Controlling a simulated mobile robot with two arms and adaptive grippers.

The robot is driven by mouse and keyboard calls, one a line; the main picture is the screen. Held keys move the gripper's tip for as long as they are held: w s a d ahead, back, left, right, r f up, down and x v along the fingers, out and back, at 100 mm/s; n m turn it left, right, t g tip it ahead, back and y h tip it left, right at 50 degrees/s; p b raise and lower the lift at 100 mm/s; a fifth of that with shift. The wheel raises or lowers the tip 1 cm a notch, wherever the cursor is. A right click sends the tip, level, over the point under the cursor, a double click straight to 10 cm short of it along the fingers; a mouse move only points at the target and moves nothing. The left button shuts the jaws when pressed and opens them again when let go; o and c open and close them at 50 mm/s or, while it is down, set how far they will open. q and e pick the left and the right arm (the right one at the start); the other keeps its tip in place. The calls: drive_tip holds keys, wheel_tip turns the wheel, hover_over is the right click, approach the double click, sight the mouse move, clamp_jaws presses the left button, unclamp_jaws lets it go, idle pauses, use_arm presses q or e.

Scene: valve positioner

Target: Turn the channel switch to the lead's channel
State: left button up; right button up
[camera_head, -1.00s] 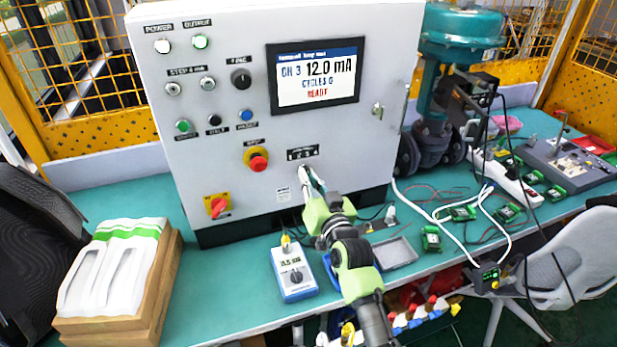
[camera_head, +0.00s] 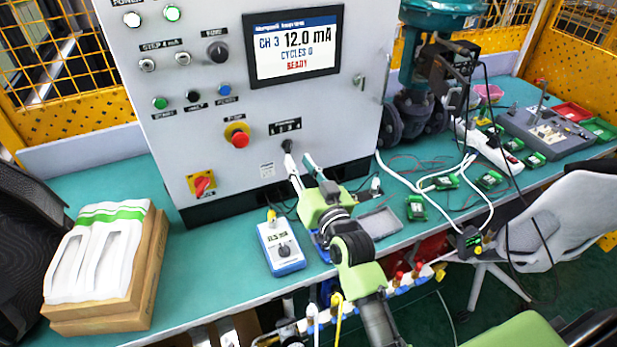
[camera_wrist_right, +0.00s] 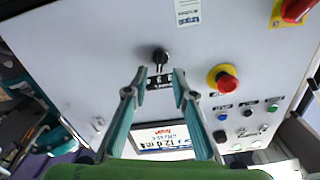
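The channel switch (camera_head: 287,145) is a small black knob under a dark label strip with numbers, low on the grey cabinet front. It also shows in the right wrist view (camera_wrist_right: 160,57), just ahead of the fingertips. My right gripper (camera_head: 298,161) is open and empty, its two fingers apart in front of the knob; the wrist view shows the gap between them (camera_wrist_right: 158,75). The screen (camera_head: 293,46) reads CH 3, 12.0 mA, CYCLES 0, READY. I cannot tell which channel the lead is in. My left gripper is not in view.
A red emergency button (camera_head: 239,138) on a yellow ring and a red-yellow switch (camera_head: 202,183) lie left of the knob. A blue-white meter (camera_head: 281,247) and a grey tray (camera_head: 379,222) are on the bench below. White cables (camera_head: 428,179) run to the right.

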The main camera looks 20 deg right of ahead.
drive_tip(key=s, duration=0.6)
drive_tip(key=shift+d+r, duration=0.1)
drive_tip(key=s+a+f+n+g+y, duration=0.1)
drive_tip(key=s+a+f+n+g, duration=0.15)
drive_tip(key=s+f+g, duration=0.85)
drive_tip(key=s+d+f+n+g, duration=0.1)
drive_tip(key=s+f, duration=0.2)
drive_tip(key=s, duration=0.3)
drive_tip(key=s+d+f+g+h, duration=0.1)
drive_tip(key=s+f, duration=0.2)
drive_tip(key=s, duration=0.3)
drive_tip(key=s+d+f+n+g, duration=0.1)
drive_tip(key=s+f+g, duration=0.15)
drive_tip(key=s, duration=0.45)
wheel_tip(320, 180, down, 26)
drive_tip(key=s, duration=0.1)
drive_tip(key=s+d+f+g, duration=0.1)
drive_tip(key=s+d+f, duration=0.1)
drive_tip(key=s+f, duration=1.4)
drive_tip(key=shift+s+d+f+h, duration=0.2)
drive_tip(key=shift+s+f+h, duration=0.15)
drive_tip(key=shift+s, duration=0.45)
